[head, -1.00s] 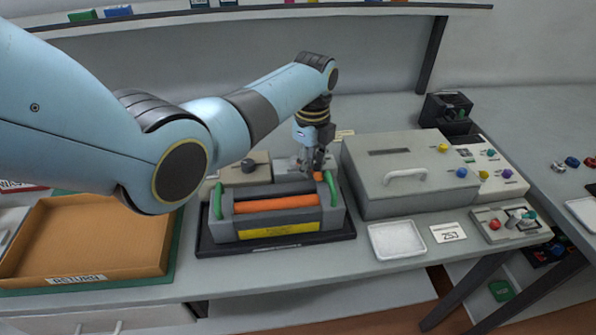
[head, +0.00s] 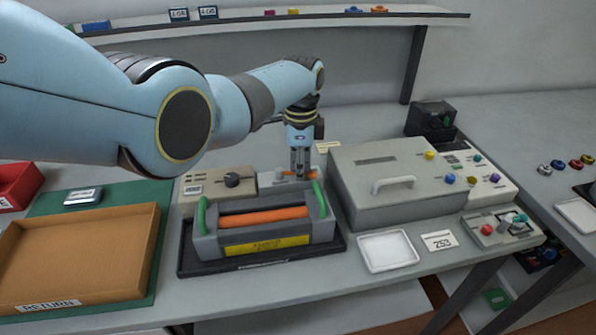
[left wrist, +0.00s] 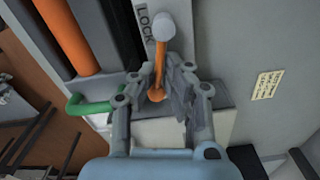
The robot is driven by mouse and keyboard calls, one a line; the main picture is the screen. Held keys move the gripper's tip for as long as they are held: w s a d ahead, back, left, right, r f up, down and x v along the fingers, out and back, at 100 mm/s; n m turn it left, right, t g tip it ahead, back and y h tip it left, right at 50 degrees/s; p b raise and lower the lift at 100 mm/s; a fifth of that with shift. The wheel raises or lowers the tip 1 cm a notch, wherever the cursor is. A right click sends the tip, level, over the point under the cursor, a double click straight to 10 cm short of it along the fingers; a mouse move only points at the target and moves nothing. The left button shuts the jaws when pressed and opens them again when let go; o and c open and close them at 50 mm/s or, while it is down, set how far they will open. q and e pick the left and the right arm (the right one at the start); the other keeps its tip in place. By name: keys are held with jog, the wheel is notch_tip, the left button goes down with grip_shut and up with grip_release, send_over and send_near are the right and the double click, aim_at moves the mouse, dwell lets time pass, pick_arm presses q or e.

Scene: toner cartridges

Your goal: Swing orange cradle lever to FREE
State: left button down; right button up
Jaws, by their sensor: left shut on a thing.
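The orange lever (left wrist: 160,68) runs from a pale round pivot down between the fingers in the left wrist view. The word LOCK is printed beside the pivot; no FREE mark is readable. My left gripper (left wrist: 160,88) is shut on the lever near its orange end. In the head view, my left gripper (head: 300,174) points down behind the grey cradle (head: 205,246), with a bit of orange beside its fingers. The cradle area holds an orange roller (head: 264,217), green handles and a yellow label. My right gripper is not in view.
A large grey box with a handle (head: 385,165) stands close to the gripper's right. A beige box with a dark knob (head: 207,192) is behind the cradle at left. The RETURN tray (head: 85,245) is at left, a white tray (head: 388,251) at front right.

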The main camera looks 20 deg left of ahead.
pick_arm(q)
jog(key=shift+w+a+r+n, duration=0.1)
jog(key=shift+w+r+n, duration=0.2)
jog(key=shift+w+n, duration=0.15)
jog(key=c, duration=1.4)
grip_release()
jog(key=shift+f, duration=0.1)
jog(key=shift+o, duration=0.6)
jog(key=shift+s, duration=0.1)
jog(key=shift+f, duration=0.1)
notch_tip(320, 180, up, 12)
jog(key=shift+s, duration=0.1)
